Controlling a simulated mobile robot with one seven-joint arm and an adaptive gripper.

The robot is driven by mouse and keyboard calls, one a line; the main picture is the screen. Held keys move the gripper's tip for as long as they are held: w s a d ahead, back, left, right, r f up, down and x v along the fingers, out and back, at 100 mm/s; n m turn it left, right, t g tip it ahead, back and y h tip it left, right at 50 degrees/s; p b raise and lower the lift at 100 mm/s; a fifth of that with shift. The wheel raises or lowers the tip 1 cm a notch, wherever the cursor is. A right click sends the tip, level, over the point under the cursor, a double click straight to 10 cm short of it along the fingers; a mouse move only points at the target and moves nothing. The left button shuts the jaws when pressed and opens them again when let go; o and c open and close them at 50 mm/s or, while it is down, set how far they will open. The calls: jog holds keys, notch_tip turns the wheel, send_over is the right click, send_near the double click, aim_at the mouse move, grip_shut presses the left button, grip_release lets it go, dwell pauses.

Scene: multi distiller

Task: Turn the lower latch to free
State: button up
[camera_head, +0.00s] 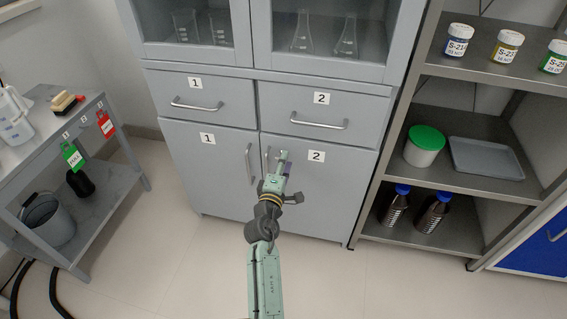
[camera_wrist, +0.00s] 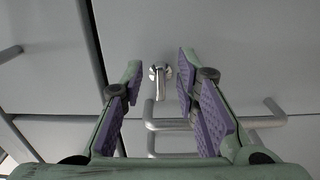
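In the wrist view a small silver latch (camera_wrist: 159,78) has a round base on a grey panel and a short lever pointing down in the picture. My gripper (camera_head: 284,160) is open, with its purple-padded fingers on either side of the latch. A gap shows between the latch and each finger. In the head view the gripper is in front of the lower cabinet door marked 2 (camera_head: 330,185), near its upper left part. The latch cannot be made out there.
In the wrist view metal bar handles (camera_wrist: 265,122) lie close below and right of the latch. The drawer marked 2 (camera_head: 350,103) is above my gripper. A rack (camera_head: 470,184) stands at right and a side table (camera_head: 45,148) at left. The floor between is clear.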

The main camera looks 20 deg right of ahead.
jog(key=v, duration=0.7)
jog(key=shift+s+a, duration=0.15)
jog(key=shift+s, duration=0.1)
dwell(0.3)
